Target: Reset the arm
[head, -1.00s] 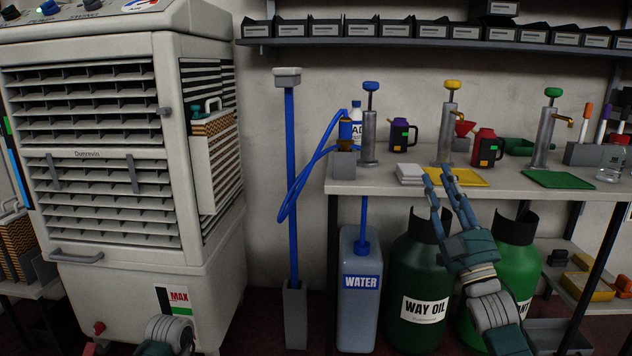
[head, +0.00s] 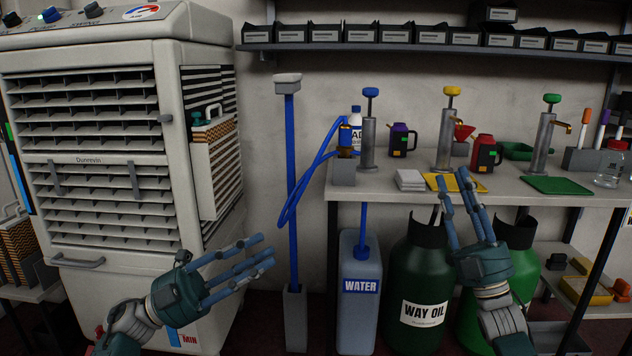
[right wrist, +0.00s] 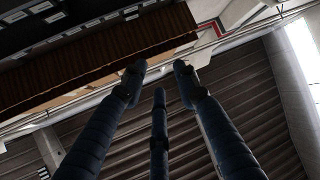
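My left gripper (head: 258,262) is raised in front of the lower part of the big evaporative cooler (head: 105,190), its fingers spread and pointing right, with nothing between them. My right gripper (head: 458,188) is in front of the bench's front edge, above the WAY OIL drum, fingers pointing up, apart and empty. In the right wrist view its fingers (right wrist: 158,85) also stand apart with nothing between them, against a corrugated wall or ceiling.
The bench (head: 380,186) holds several pump dispensers, jugs, a yellow tray and a green mat (head: 557,185). Below stand the WATER container (head: 360,310), the WAY OIL drum (head: 408,285) and a green drum. A blue pole (head: 291,190) stands between cooler and bench.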

